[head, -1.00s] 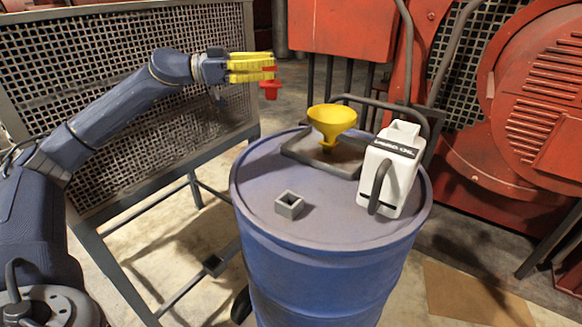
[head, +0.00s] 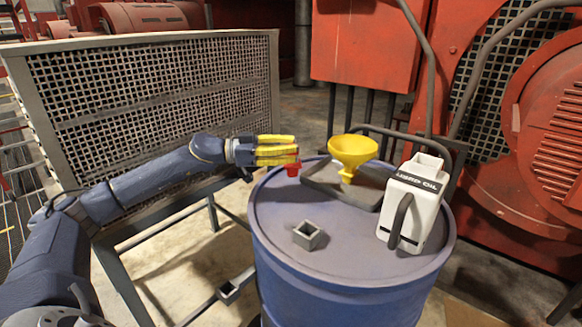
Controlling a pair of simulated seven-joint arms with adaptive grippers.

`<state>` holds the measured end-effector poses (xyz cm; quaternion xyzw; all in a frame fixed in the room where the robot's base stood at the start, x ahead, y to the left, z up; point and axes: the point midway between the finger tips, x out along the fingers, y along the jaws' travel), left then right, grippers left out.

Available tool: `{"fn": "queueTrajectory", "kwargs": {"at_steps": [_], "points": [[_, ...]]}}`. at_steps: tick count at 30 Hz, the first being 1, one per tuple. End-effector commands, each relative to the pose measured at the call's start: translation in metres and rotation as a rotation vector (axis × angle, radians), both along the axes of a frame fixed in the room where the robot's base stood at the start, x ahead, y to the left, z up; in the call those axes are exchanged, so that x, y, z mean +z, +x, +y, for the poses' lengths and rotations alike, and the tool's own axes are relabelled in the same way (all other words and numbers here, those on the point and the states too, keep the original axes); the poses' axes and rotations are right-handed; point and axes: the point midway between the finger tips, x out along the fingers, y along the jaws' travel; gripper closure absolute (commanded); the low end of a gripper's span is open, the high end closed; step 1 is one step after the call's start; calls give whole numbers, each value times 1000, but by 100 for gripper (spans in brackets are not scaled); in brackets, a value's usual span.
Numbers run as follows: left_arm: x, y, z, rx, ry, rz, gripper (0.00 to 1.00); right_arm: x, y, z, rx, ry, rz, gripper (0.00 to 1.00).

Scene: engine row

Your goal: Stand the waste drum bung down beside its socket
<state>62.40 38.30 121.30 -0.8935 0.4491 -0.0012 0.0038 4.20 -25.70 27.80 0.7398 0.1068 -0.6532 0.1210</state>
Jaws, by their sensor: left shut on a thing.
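The waste drum bung is a small red plug (head: 293,169). My left gripper (head: 285,155), with yellow fingers, is shut on it at the drum's back left edge, its lower end close to the drum top. I cannot tell whether it touches. The blue waste drum (head: 290,215) stands in the middle. The socket, a small grey square open box (head: 307,236), sits on the drum top near its front, apart from the bung and nearer to me. My right gripper is not in view.
A yellow funnel (head: 353,152) stands over a dark tray (head: 325,190) at the back of the drum top. A white used-oil jug (head: 414,205) stands at the right. A mesh guard (head: 150,110) rises behind my left arm.

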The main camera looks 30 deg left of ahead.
Motion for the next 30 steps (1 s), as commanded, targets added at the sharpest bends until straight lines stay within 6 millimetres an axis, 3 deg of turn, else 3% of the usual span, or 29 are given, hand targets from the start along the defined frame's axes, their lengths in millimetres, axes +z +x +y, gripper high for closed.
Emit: {"fn": "queueTrajectory", "kwargs": {"at_steps": [11,21,30], "points": [[-19,0,0,0,-1,1,100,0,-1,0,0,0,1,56],[-52,0,0,0,-1,1,100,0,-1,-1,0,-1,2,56],[-53,0,0,0,1,-1,100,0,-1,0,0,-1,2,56]]}}
